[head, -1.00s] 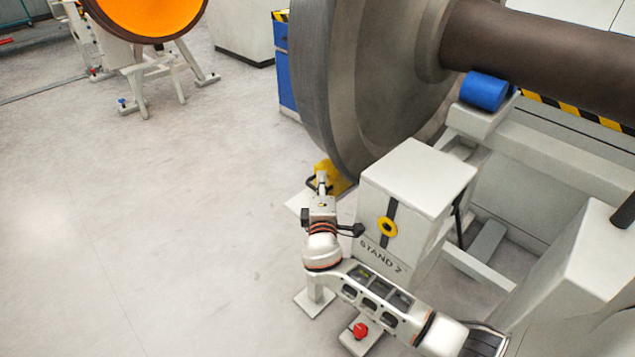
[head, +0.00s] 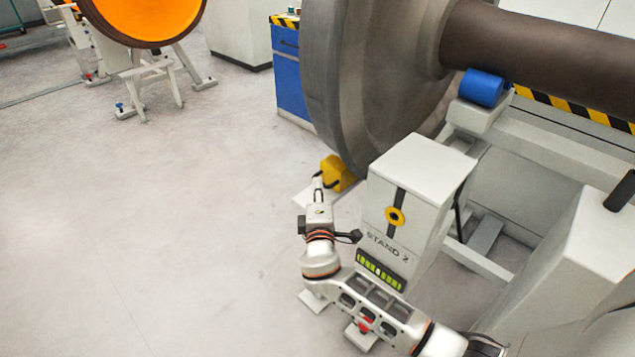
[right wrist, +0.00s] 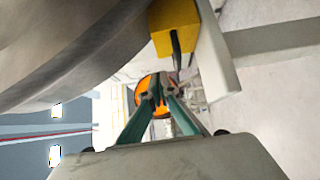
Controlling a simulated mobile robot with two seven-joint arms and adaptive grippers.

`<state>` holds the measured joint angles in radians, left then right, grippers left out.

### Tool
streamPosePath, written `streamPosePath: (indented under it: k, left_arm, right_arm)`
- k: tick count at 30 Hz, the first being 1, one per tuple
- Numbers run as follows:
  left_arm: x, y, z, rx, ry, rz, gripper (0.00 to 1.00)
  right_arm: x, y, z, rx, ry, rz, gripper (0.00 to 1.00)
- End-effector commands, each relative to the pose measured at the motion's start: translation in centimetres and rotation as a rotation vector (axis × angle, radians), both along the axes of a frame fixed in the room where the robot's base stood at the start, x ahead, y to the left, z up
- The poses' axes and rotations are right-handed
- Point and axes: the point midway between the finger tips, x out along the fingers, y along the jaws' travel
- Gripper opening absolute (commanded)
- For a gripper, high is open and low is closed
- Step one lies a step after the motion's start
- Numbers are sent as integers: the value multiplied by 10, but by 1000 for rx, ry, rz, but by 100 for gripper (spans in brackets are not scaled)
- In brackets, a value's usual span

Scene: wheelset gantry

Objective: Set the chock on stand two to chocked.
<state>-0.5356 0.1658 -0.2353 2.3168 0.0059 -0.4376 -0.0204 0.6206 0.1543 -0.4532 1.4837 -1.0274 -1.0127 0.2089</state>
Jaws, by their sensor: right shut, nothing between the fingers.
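The yellow chock (head: 338,173) sits on a pale floor plate at the foot of the big grey wheel (head: 335,90), beside the box marked STAND 2 (head: 415,170). In the right wrist view the chock (right wrist: 174,28) has a dark handle on its face. It looks close against the wheel; I cannot tell if they touch. My right gripper (head: 318,182) is shut and empty, just in front of the chock and apart from it. Its fingertips (right wrist: 156,86) show below the chock in the right wrist view. My left gripper is not in view.
A red button (head: 362,328) on a low pedestal lies under my right forearm. A blue roller (head: 482,88) is by the brown axle (head: 540,50). A blue cabinet (head: 290,75) stands behind the wheel.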

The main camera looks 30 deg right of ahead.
Motion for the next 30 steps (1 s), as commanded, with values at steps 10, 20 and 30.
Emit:
streamPosePath:
  k: [10,20,30]
  left_arm:
    - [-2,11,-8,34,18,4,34]
    - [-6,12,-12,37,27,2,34]
    - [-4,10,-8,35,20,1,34]
  right_arm:
    - [-61,29,2,3,-1,1,0]
    - [-76,36,1,0,-1,1,0]
    - [-75,36,1,0,-1,1,0]
